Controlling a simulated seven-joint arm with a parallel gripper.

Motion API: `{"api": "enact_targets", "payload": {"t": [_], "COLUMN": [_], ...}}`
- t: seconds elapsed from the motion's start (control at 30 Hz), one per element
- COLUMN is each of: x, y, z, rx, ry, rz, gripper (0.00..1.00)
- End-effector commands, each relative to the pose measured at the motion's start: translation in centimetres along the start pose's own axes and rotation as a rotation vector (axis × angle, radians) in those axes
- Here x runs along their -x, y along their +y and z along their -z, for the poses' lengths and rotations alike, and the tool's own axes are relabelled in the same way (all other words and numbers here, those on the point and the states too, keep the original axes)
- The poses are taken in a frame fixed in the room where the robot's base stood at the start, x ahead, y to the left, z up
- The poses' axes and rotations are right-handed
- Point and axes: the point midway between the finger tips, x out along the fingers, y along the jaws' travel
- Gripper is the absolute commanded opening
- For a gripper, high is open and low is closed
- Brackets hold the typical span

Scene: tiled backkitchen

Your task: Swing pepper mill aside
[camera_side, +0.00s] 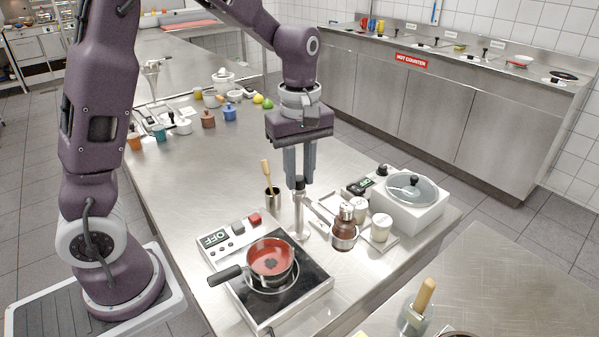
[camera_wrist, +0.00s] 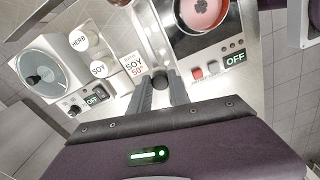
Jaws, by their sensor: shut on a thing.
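The pepper mill (camera_side: 299,211) is a slim, pale metallic column with a dark round top. It is upright behind the hot plate, beside the low tray. My gripper (camera_side: 299,178) points straight down and is shut on its top part. In the wrist view, the mill's dark top (camera_wrist: 160,75) shows between the fingertips of my gripper (camera_wrist: 161,87). Its lower body is hidden there. I cannot tell whether its base touches the counter.
A red-filled pan (camera_side: 271,259) sits on the hot plate (camera_side: 311,289). A brown bottle (camera_side: 344,230) and pale jars (camera_side: 381,228) stand at the tray (camera_side: 327,204). A utensil pot (camera_side: 272,201) is left of the mill. Further left, the counter (camera_side: 187,187) is clear.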

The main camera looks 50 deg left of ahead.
Motion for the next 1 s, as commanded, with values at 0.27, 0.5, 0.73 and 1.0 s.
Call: {"api": "enact_targets", "payload": {"t": [0.27, 0.5, 0.73, 1.0], "x": [0.12, 0.12, 0.09, 0.07], "y": [0.11, 0.11, 0.10, 0.05], "z": [-0.04, -0.03, -0.02, -0.01], "rx": [0.036, 0.038, 0.038, 0.037], "ry": [-0.001, -0.001, 0.000, 0.000], "rz": [-0.004, -0.004, -0.004, -0.002], "gripper": [0.00, 0.00, 0.45, 0.45]}}
